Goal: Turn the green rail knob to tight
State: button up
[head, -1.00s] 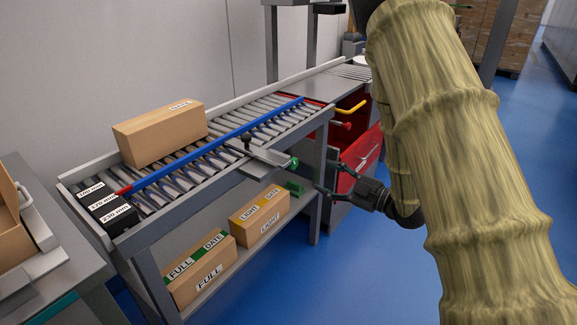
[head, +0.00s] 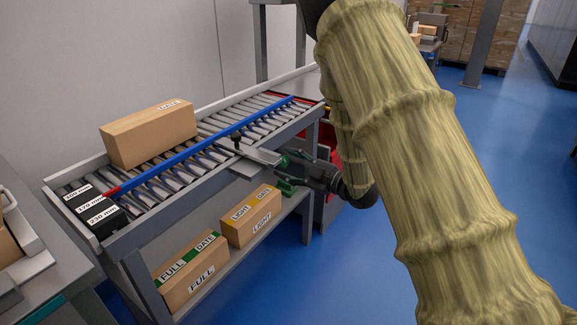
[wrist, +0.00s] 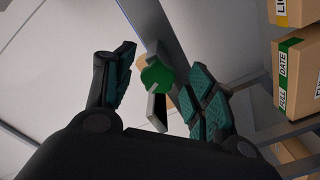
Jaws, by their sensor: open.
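The green rail knob (wrist: 157,74) shows in the wrist view between the two open fingers of my gripper (wrist: 160,85), with a gap visible to the left finger. In the head view my gripper (head: 289,168) is at the end of the grey rail bracket (head: 258,155), beside the conveyor's front edge, and mostly hides the knob. The blue guide rail (head: 190,157) with a red end runs along the rollers. I cannot tell whether the fingers touch the knob.
A cardboard box (head: 150,135) stands on the roller conveyor (head: 122,235) behind the rail. Labelled black blocks (head: 95,218) sit at its near end. A FULL box (head: 193,275) and a LIGHT box (head: 252,216) lie on the lower shelf. Blue floor is clear at right.

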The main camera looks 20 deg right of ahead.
jog(key=c, duration=1)
jog(key=shift+r+p, duration=0.1)
jog(key=shift+p, duration=0.2)
jog(key=shift+m+p, duration=0.4)
jog(key=shift+m, duration=0.1)
jog(key=shift+r+m+p, duration=0.1)
jog(key=shift+m+p, duration=0.6)
jog(key=shift+p, duration=0.2)
jog(key=shift+m+p, duration=1)
jog(key=shift+p, duration=0.05)
jog(key=shift+s+f+m+p, duration=0.1)
jog(key=shift+f+m+p, duration=0.2)
jog(key=shift+m, duration=0.2)
